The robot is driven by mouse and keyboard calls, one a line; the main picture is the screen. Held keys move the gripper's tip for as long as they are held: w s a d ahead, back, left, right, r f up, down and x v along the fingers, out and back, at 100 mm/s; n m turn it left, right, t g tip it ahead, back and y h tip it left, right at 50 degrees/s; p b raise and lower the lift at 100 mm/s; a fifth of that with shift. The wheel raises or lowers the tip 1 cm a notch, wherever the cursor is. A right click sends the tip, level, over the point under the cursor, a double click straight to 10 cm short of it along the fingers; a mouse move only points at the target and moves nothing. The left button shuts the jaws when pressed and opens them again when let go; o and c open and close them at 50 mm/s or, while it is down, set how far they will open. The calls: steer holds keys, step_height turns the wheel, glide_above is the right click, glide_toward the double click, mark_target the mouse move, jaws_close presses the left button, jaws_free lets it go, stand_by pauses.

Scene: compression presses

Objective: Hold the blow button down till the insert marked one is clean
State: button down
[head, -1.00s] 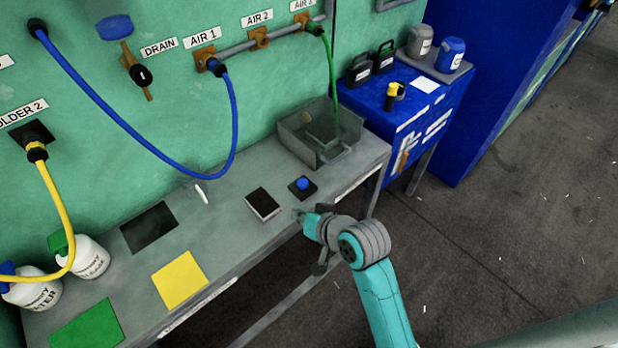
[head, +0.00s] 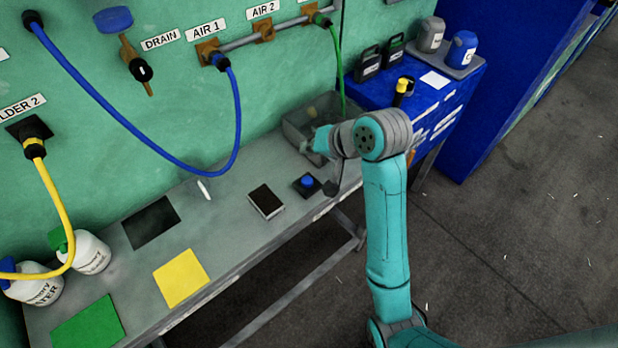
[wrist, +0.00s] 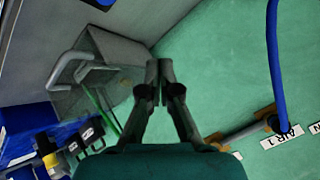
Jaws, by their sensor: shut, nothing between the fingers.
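The blue button (head: 307,181) sits on a small black base on the bench, and a blue piece at the top edge of the wrist view (wrist: 100,3) looks like it. My gripper (wrist: 165,68) is shut and empty. The box also shows in the wrist view (wrist: 120,50), with a handle and a green hose. I cannot make out an insert marked one; my arm hides much of the box.
A dark block (head: 266,201) lies left of the button. Black, yellow (head: 181,278) and green mats lie farther left on the bench (head: 222,235). A blue hose (head: 170,158) hangs from AIR 1. A blue cabinet (head: 400,112) with bottles stands at the right.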

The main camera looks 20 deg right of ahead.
mark_target(309, 181)
steer(key=shift+f, duration=4.4)
steer(key=shift+f, duration=0.15)
steer(key=shift+f, duration=0.3)
steer(key=shift+f, duration=0.55)
stand_by(1.2)
stand_by(0.4)
steer(key=shift+r, duration=1)
